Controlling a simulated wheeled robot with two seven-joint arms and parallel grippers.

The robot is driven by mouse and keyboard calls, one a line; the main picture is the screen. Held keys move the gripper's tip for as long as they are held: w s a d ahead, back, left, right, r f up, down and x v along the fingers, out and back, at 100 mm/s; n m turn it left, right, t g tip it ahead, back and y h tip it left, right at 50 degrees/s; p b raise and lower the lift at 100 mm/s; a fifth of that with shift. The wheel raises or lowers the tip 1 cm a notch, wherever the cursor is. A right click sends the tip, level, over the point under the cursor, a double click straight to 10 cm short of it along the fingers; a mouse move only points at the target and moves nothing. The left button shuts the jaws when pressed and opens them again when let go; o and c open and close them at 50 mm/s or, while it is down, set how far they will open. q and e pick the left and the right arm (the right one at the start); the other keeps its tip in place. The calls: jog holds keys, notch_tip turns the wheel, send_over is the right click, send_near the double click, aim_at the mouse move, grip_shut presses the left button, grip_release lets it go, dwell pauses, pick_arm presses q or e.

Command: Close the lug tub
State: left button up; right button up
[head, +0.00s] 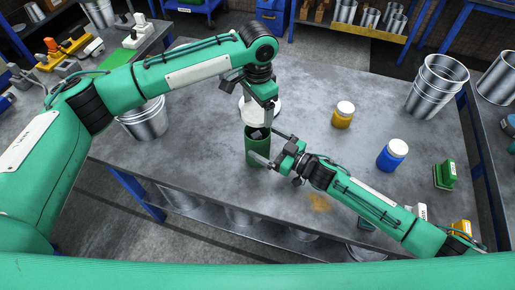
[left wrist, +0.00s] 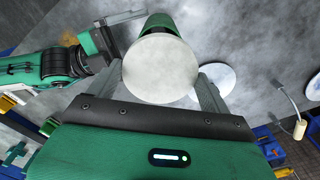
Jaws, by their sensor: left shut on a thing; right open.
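The green lug tub (head: 256,152) stands upright on the grey table, its top looking open and dark with something grey in it. In the left wrist view the tub (left wrist: 158,20) shows behind a cream round lid (left wrist: 160,70). My left gripper (head: 265,106) points down just beyond the tub, and its fingers (left wrist: 162,88) are shut on this lid. Whether the lid touches the tub cannot be told. My right gripper (head: 270,146) is open beside the tub, one finger at its near side, one at its right. It also shows in the left wrist view (left wrist: 118,30).
A white disc (head: 245,113) lies on the table behind the tub, partly hidden by my left gripper. A yellow jar (head: 342,120) and a blue jar (head: 390,158) stand to the right. Metal pails (head: 433,88) stand at the right edge, another (head: 146,122) at the left.

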aim_at(258, 138)
jog(key=shift+x, duration=1.85)
jog(key=shift+c, duration=0.2)
jog(key=c, duration=1.4)
pick_arm(q)
jog(key=shift+f, duration=2.45)
jog(key=shift+f, duration=0.9)
jog(key=shift+f, duration=0.6)
jog(key=o, duration=0.9)
